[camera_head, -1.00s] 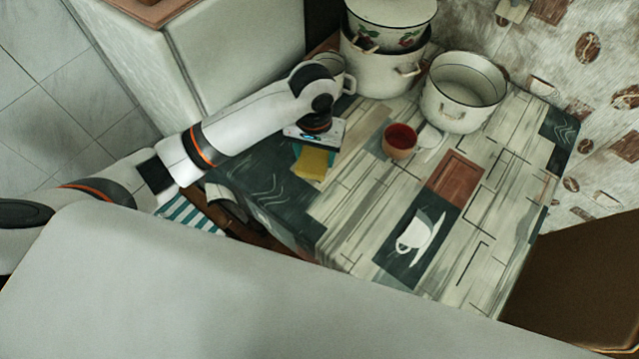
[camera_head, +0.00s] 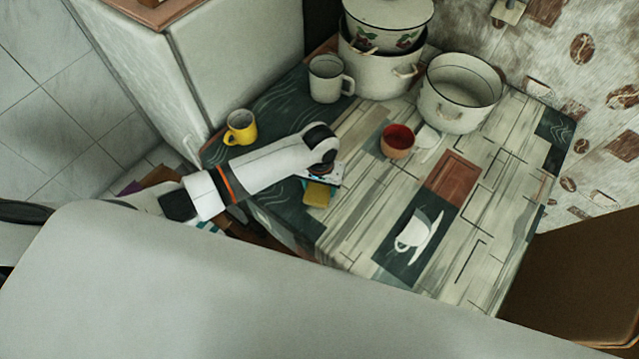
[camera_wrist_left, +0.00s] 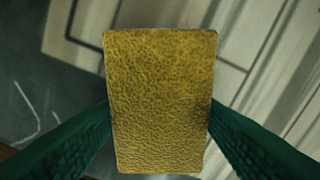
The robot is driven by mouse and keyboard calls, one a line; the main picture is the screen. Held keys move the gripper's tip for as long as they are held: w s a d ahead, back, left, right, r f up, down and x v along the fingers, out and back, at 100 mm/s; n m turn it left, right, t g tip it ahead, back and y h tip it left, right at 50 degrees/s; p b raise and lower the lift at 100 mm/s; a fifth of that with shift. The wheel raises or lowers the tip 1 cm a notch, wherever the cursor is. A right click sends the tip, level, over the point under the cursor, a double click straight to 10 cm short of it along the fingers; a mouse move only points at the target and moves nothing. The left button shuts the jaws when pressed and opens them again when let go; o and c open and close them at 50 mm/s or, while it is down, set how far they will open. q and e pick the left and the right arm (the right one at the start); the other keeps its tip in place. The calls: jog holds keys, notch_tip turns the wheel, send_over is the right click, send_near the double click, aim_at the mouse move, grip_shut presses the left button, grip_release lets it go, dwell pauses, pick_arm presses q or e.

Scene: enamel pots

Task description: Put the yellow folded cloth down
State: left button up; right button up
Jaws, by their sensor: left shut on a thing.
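The yellow folded cloth (camera_head: 318,194) is a small yellow block with a rough surface, at the left part of the table in the head view. In the left wrist view the cloth (camera_wrist_left: 160,100) fills the middle, between the two green fingers of my left gripper (camera_wrist_left: 160,125). My left gripper (camera_head: 319,180) is shut on it. The gripper is mostly hidden under my wrist in the head view. I cannot tell whether the cloth touches the tabletop. My right gripper is not in view.
The patterned table (camera_head: 365,225) is clear around and in front of the cloth. A yellow mug (camera_head: 241,128), a white mug (camera_head: 326,79), a red-brown cup (camera_head: 398,141), a white pot (camera_head: 460,92) and stacked pots (camera_head: 380,70) stand behind.

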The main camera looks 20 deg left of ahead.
aim_at(320, 188)
pick_arm(q)
jog(key=shift+f, duration=0.1)
jog(key=o, duration=0.9)
notch_tip(320, 188, up, 12)
jog(key=shift+r, duration=0.15)
dwell(0.4)
